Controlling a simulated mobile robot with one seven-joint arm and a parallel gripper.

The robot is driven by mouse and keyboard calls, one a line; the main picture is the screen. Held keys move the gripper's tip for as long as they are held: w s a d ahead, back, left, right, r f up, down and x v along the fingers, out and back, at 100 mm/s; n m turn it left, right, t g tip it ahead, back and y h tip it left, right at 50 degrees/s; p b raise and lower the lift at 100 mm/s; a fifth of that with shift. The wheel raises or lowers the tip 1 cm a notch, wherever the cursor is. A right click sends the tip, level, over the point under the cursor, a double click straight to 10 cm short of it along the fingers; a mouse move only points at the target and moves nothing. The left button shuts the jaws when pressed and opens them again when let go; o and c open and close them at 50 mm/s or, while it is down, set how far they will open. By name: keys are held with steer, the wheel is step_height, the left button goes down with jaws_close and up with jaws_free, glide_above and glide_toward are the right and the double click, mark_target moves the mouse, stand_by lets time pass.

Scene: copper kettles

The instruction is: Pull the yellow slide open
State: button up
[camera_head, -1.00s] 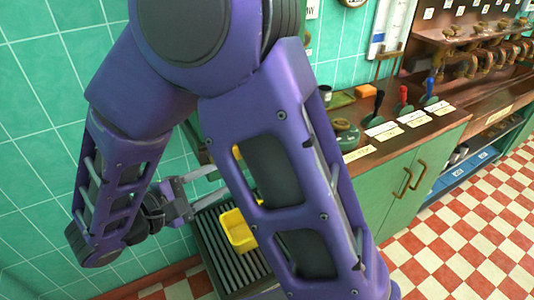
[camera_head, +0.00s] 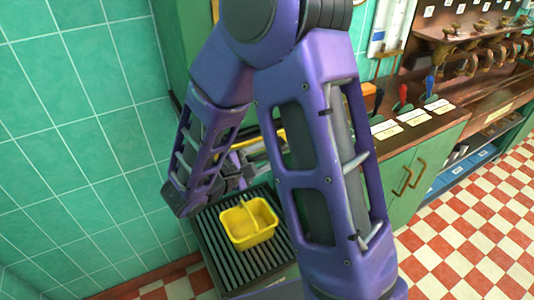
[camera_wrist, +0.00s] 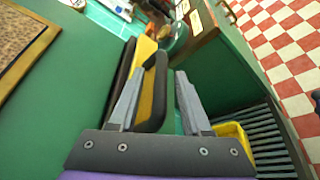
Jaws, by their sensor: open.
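The yellow slide (camera_wrist: 145,50) shows in the wrist view as a yellow strip with dark edges in the green cabinet face. A dark loop-shaped handle (camera_wrist: 161,88), with yellow inside it, stands out from it towards me. My gripper (camera_wrist: 161,72) is open, and the handle lies between its two grey fingers, closer to the left finger. I cannot tell whether either finger touches it. In the head view, a yellow bar (camera_head: 280,135) at the cabinet is mostly hidden behind my arm, and my gripper (camera_head: 240,172) is partly hidden too.
A yellow basket (camera_head: 262,232) sits on a slatted dark rack (camera_head: 228,262) below my gripper. The counter (camera_head: 440,122) with coloured levers and labels is to the right. A green tiled wall (camera_head: 80,130) is at the left. Checkered floor (camera_head: 465,235) is open at right.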

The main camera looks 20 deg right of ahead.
jaws_close()
steer(key=shift+r, duration=0.1)
stand_by(1.2)
